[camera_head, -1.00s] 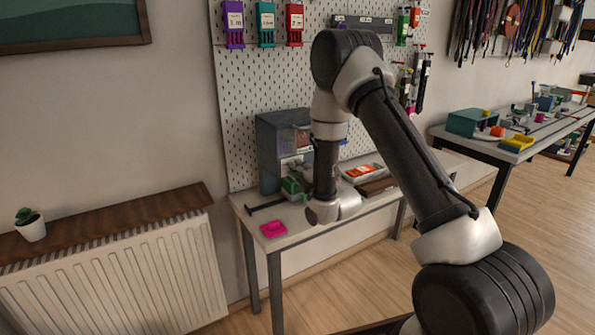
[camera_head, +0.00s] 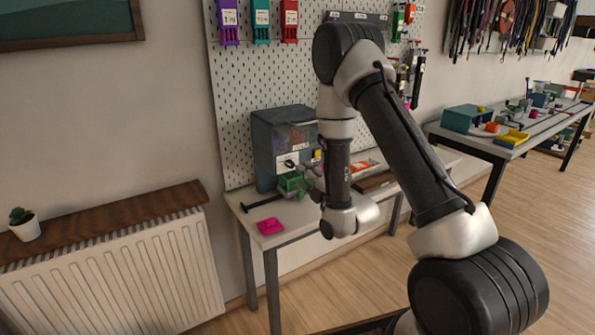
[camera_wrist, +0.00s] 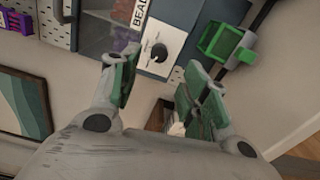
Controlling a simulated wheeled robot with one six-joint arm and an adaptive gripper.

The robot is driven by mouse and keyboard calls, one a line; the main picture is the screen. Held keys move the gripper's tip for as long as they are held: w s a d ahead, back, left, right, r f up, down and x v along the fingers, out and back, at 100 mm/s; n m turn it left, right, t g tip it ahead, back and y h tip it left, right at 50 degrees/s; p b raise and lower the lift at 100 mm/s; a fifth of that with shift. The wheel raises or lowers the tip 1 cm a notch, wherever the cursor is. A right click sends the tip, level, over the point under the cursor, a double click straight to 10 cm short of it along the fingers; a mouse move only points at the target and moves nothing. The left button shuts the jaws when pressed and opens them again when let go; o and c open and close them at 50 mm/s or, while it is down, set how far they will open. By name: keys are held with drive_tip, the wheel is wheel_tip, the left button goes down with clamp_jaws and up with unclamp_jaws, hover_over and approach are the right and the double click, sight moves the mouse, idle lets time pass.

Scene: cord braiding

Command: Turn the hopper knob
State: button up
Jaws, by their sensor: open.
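The hopper is a blue-grey box (camera_head: 264,150) with a clear window, standing at the back of the small table. Its black round knob (camera_head: 289,164) sits on a white plate on the front. In the wrist view the knob (camera_wrist: 159,52) shows a pale pointer mark, on the white plate (camera_wrist: 165,42) with partly visible "BEAD" lettering. My gripper (camera_wrist: 161,68) is open, with green-padded fingers. In the wrist view the knob appears between the fingertips, apart from them. In the head view my gripper is small and partly hidden beside my wrist, in front of the hopper.
A green open bin (camera_wrist: 222,45) is on the hopper's front, close to one finger; it also shows in the head view (camera_head: 291,184). A pink dish (camera_head: 270,226) and a black bar (camera_head: 262,203) lie on the table (camera_head: 300,217). An orange-and-white tray (camera_head: 363,167) stands right of my wrist.

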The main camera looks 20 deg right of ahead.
drive_tip(key=v, duration=0.4)
idle(0.3)
